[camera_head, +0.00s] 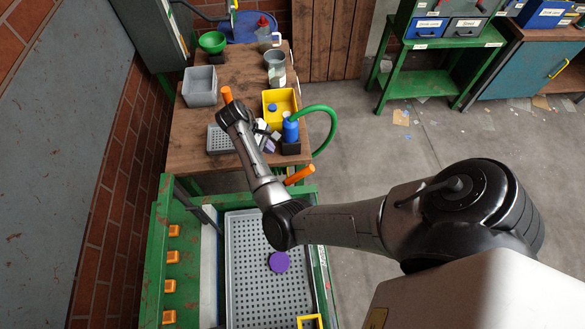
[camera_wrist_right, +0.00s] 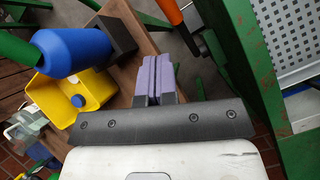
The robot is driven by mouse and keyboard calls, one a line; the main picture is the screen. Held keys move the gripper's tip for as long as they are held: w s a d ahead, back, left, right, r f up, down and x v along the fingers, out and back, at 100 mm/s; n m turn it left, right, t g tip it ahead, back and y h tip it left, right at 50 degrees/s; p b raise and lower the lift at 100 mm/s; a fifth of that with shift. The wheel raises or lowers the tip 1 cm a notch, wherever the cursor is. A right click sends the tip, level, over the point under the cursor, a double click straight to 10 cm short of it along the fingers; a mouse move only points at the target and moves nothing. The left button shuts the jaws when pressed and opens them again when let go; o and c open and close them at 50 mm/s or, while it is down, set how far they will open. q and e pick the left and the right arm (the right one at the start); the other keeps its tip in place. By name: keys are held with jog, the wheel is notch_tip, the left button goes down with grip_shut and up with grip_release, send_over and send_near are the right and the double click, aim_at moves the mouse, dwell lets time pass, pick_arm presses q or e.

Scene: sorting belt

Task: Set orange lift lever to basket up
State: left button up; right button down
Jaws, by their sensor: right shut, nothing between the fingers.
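An orange lever handle (camera_head: 299,175) sticks up at the right rear corner of the green frame, tilted up to the right. It also shows in the right wrist view (camera_wrist_right: 168,12), close to the green frame. A second orange handle (camera_head: 226,94) stands upright behind my arm's wrist; I cannot tell what it belongs to. My right gripper (camera_head: 268,146) is above the front of the wooden table, behind and left of the lever near the frame. Its purple fingers (camera_wrist_right: 155,78) are shut, empty and apart from that lever. My left gripper is not in view.
A grey perforated tray (camera_head: 240,240) with a purple disc (camera_head: 279,262) lies in the green frame (camera_head: 155,260). A blue bottle (camera_head: 290,129), yellow bin (camera_head: 270,97) and grey bin (camera_head: 199,86) stand on the wooden table (camera_head: 190,150). A green hose (camera_head: 331,125) curves at right.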

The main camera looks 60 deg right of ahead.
jog(key=n, duration=0.2)
send_near(298, 173)
jog(key=b+x, duration=0.1)
jog(key=x, duration=0.4)
jog(key=shift+d+f, duration=0.1)
jog(key=shift+f, duration=0.3)
jog(key=shift+s+d+f, duration=0.15)
jog(key=shift+s+f, duration=0.25)
jog(key=shift+s, duration=0.05)
